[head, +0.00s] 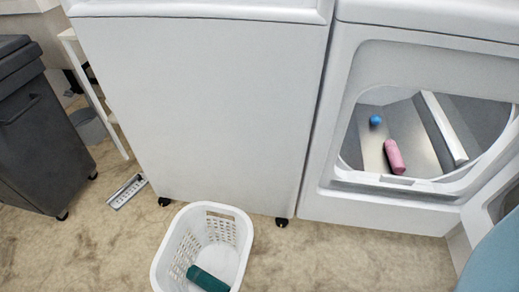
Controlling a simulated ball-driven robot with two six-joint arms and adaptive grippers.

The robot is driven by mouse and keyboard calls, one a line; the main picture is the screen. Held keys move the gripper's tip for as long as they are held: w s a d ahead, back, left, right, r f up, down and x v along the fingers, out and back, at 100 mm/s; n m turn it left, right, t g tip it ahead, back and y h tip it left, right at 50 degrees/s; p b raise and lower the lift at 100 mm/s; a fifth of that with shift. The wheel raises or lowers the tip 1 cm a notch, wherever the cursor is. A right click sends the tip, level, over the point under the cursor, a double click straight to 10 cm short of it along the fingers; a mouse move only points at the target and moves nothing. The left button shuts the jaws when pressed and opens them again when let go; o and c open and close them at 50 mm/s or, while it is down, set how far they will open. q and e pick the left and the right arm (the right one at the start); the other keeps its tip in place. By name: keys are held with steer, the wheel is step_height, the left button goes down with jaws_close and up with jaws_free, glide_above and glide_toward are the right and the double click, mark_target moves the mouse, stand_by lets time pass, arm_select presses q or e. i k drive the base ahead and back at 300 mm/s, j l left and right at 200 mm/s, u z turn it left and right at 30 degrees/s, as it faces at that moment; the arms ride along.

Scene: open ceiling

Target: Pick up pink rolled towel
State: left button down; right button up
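The pink rolled towel (394,157) lies inside the open drum of the white dryer (330,200) at the right. It is a short pink roll, tilted in the picture, near the front of the drum opening. A small blue ball-like thing (375,120) lies behind it to the left, apart from it. Neither of my grippers is in view.
A white laundry basket (240,225) with a dark green roll (207,279) stands on the floor in front of a white machine (200,100). The dryer's open door is at the right edge. A dark wheeled bin (40,140) stands left. Bare floor lies before the dryer.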

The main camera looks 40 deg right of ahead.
mark_target(397, 164)
steer(key=z, duration=2.5)
